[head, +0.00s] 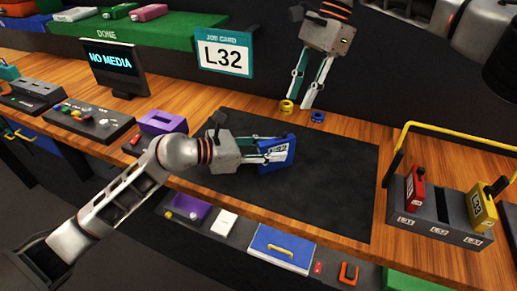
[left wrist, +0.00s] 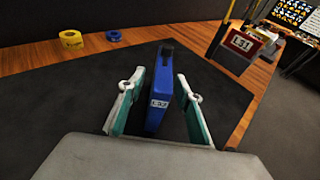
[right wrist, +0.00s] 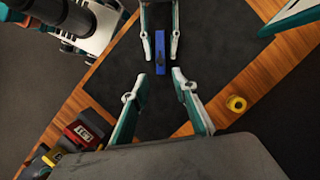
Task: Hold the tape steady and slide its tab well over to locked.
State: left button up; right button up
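The blue tape (head: 277,155) stands on the dark mat (head: 330,205), with a white label. It also shows in the left wrist view (left wrist: 158,118) and the right wrist view (right wrist: 160,52). A dark strip runs along its top edge; I cannot make out the tab's position. My left gripper (head: 280,150) has its fingers on either side of the tape, with gaps visible in both wrist views (left wrist: 160,92). My right gripper (head: 306,100) is open and empty, pointing down behind the tape and apart from it; its spread fingers show in the right wrist view (right wrist: 158,75).
A yellow ring (head: 287,106) and a blue ring (head: 318,117) lie at the mat's back edge. A grey rack (head: 432,222) with a yellow handle holds a red tape (head: 415,188) and a yellow tape (head: 482,208). A job card (head: 224,55) reads L32. The mat's right part is clear.

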pick_arm(q)
jog(key=shift+x, duration=0.9)
jog(key=shift+c, duration=0.3)
grip_shut()
pick_arm(e)
jog(key=shift+d, duration=0.2)
jog(key=c, duration=0.7)
pick_arm(q)
jog(key=shift+s, duration=0.1)
pick_arm(e)
jog(key=d, duration=0.1)
jog(key=w+d+m, duration=0.1)
jog(key=d, duration=0.1)
jog(key=d+r+m+t, duration=0.1)
jog(key=shift+w+d+h, duration=0.3)
jog(key=shift+d+h, duration=0.05)
jog(key=shift+h, duration=0.05)
grip_shut()
jog(key=shift+a, duration=0.15)
